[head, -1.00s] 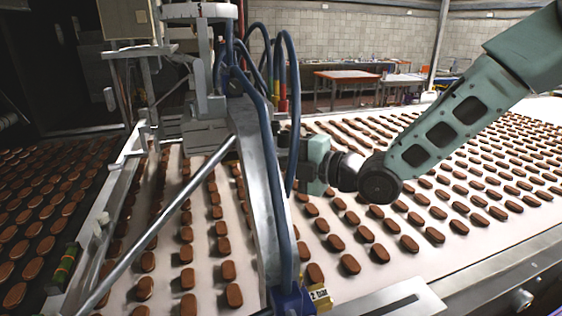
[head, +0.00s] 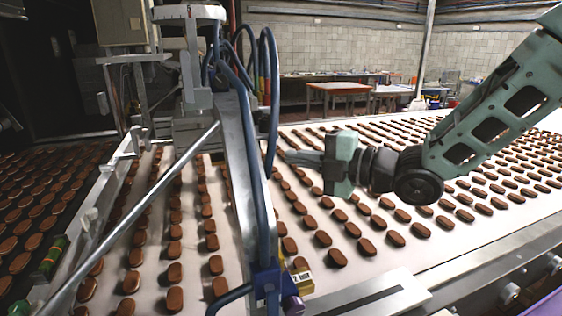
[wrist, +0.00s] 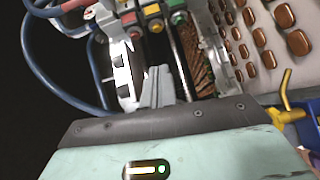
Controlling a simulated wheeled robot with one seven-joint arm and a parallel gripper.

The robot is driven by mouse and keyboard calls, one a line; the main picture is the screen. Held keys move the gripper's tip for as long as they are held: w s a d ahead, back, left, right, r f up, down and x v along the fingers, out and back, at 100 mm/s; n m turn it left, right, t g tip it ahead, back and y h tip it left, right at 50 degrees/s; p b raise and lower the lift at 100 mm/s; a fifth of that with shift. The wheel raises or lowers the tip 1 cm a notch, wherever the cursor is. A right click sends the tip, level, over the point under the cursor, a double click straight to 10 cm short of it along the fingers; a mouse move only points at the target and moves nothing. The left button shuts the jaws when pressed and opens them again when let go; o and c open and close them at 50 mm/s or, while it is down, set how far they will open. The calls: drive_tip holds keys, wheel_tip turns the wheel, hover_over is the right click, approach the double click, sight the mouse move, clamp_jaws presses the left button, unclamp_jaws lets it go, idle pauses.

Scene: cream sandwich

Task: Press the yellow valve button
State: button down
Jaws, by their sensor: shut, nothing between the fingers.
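A small yellow block (wrist: 152,10), which looks like the yellow valve button, sits at the top of the wrist view between a red block (wrist: 126,18) and a green block (wrist: 178,17). Hoses run beside this row. My gripper (head: 293,157) is right of the hoses, above the belt, pointing left. Its fingers also show in the wrist view (wrist: 158,72), shut, empty, and below the blocks in the picture. Contact is not visible.
The conveyor belt (head: 385,268) carries rows of brown biscuits. A metal beam (head: 243,180) with blue hoses (head: 269,120) stands left of my gripper. A yellow "2 bar" fitting (head: 303,282) is at its lower end. A slanted metal rod (head: 135,220) crosses the left side.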

drive_tip(key=shift+v, duration=1.35)
drive_tip(key=s+f+m+g+h, duration=0.2)
drive_tip(key=s+f+m+h, duration=0.5)
drive_tip(key=f+m+h, duration=0.4)
drive_tip(key=s+d+f+m+g+h, duration=0.1)
drive_tip(key=s+m, duration=0.4)
drive_tip(key=s, duration=0.5)
drive_tip(key=s+d+f+m+g+h, duration=0.1)
drive_tip(key=s+d+m+g, duration=0.3)
drive_tip(key=s, duration=0.6)
drive_tip(key=shift+d+m+g+h, duration=0.25)
drive_tip(key=shift+m+g+h, duration=0.4)
drive_tip(key=shift+g, duration=0.25)
drive_tip(key=shift+f, duration=0.15)
drive_tip(key=shift+s, duration=0.1)
